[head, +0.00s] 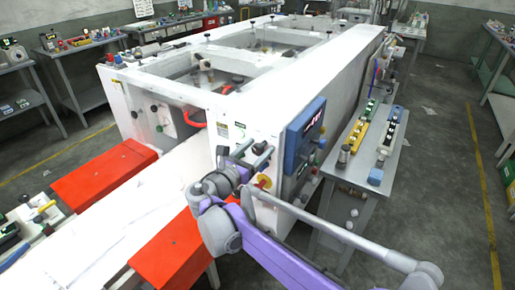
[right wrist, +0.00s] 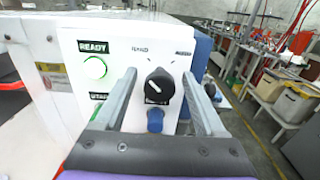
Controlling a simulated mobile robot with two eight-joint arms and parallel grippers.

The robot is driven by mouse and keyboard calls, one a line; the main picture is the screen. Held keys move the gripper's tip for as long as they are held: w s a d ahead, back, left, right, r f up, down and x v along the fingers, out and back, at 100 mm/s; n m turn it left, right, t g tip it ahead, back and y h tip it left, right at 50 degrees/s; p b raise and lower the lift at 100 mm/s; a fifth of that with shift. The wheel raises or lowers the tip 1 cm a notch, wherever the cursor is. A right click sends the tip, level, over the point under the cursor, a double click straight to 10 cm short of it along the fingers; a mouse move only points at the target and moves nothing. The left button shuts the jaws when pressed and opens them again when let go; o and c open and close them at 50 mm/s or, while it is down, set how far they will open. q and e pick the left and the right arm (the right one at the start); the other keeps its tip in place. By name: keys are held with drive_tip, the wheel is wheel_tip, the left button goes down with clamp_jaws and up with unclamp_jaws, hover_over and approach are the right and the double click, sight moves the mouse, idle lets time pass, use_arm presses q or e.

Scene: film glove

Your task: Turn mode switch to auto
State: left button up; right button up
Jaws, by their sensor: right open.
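The mode switch (right wrist: 159,86) is a black rotary knob on the white panel (right wrist: 135,40) of the machine, seen in the right wrist view. Small labels stand above it on both sides, too blurred to read surely. The exact direction of its pointer is hard to tell. My right gripper (right wrist: 160,77) is open, with one finger on each side of the knob and gaps between. In the head view my right gripper (head: 252,155) is at the near corner of the machine (head: 195,95), and I cannot make out the switch there. My left gripper is not in view.
A blue button (right wrist: 155,120) sits just below the knob. A green-ringed button (right wrist: 95,68) under a READY label is to its left. In the head view, a red-and-yellow button (head: 264,181) and a blue control box (head: 304,135) are close to the gripper.

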clamp_jaws()
idle(0.4)
drive_tip(key=shift+m, duration=0.3)
drive_tip(key=m+p, duration=0.1)
drive_tip(key=m, duration=0.3)
drive_tip(key=shift+d, duration=0.1)
drive_tip(key=m+p, duration=0.1)
drive_tip(key=m, duration=0.3)
drive_tip(key=shift+m, duration=0.4)
drive_tip(key=m+p, duration=0.1)
drive_tip(key=m, duration=0.3)
drive_tip(key=shift+m, duration=0.3)
drive_tip(key=shift+s+f+m+p, duration=0.15)
drive_tip(key=shift+m+p, duration=0.55)
drive_tip(key=shift+m, duration=1.2)
